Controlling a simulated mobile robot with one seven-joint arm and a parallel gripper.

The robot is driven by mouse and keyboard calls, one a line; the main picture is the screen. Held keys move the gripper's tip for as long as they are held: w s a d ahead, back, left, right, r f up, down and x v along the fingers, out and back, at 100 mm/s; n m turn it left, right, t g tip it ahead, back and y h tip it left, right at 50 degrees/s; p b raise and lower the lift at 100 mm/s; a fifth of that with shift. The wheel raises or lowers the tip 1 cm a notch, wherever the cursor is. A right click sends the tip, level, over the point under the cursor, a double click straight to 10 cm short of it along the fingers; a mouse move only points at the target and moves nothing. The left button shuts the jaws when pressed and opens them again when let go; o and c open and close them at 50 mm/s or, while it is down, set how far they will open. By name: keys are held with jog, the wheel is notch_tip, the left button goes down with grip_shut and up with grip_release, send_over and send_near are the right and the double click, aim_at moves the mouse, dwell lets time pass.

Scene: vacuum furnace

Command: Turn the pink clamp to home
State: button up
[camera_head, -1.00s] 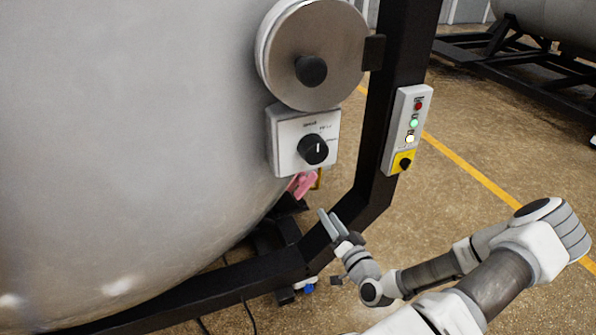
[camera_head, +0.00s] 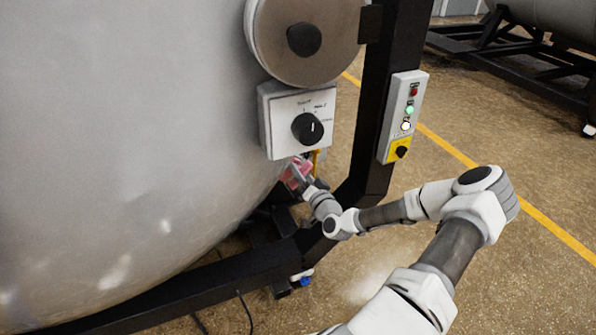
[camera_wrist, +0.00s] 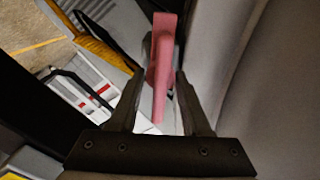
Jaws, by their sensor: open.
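The pink clamp (camera_head: 291,174) sits low on the side of the grey furnace vessel, below the white dial box, partly hidden by my gripper (camera_head: 302,172). In the wrist view the pink clamp (camera_wrist: 161,75) stands as a narrow upright bar with a wider top. My gripper (camera_wrist: 158,100) is open, with one finger on each side of the clamp's lower end. I cannot tell whether either finger touches it.
The white dial box (camera_head: 299,121) with a black knob is just above the clamp. A black frame post (camera_head: 382,95) stands to the right and carries a button panel (camera_head: 403,116). The vessel wall (camera_wrist: 225,55) is close on the right in the wrist view.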

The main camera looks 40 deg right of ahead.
jog(key=shift+x, duration=1)
grip_shut()
